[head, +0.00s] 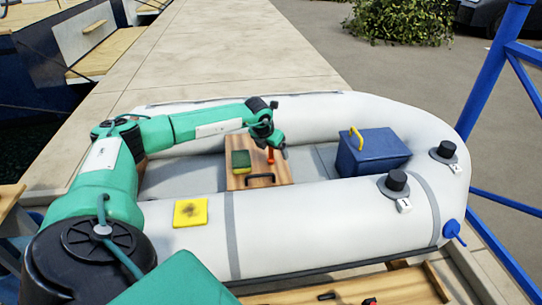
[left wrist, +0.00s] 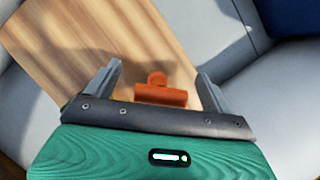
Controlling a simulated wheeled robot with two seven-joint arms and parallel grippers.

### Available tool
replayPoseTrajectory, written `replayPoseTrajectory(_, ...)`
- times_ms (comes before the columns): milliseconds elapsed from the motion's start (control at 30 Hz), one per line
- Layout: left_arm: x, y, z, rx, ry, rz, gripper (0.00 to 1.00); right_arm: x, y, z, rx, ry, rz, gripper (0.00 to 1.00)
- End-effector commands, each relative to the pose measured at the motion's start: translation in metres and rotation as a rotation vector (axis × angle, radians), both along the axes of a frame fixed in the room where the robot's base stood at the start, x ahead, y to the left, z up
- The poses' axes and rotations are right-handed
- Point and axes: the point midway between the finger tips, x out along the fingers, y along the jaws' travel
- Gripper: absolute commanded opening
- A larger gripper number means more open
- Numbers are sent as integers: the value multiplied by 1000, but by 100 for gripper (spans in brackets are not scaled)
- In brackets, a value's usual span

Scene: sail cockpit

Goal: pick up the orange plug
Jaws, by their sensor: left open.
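The orange plug (head: 270,156) is on the wooden board (head: 265,171) inside the white inflatable boat. In the left wrist view the orange plug (left wrist: 160,91) shows a rounded knob above a wider bar. It appears between the two fingers of my left gripper (left wrist: 160,80). The jaws are open, with gaps on both sides of the plug. In the head view my left gripper (head: 278,145) is just above or at the plug, at the far part of the board. My right gripper is not in view.
A green and yellow sponge (head: 241,161) and a dark handle (head: 260,179) are on the board. A blue box (head: 370,152) with a yellow handle stands to the right.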

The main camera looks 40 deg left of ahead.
Motion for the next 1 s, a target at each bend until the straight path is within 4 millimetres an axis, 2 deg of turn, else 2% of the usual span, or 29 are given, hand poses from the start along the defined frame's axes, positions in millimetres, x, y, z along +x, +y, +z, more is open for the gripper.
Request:
replayPoseTrajectory(200,0,0,0,0,-1,0,85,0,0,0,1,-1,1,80)
replayPoseTrajectory(400,0,0,0,0,-1,0,46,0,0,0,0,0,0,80)
replayPoseTrajectory(467,0,0,0,0,-1,0,37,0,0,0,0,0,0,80)
replayPoseTrajectory(767,1,0,4,0,-2,1,37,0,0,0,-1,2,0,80)
replayPoseTrajectory(867,1,0,15,-1,-3,1,37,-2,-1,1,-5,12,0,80)
replayPoseTrajectory(1000,1,0,45,-1,-5,1,37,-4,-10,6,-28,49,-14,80)
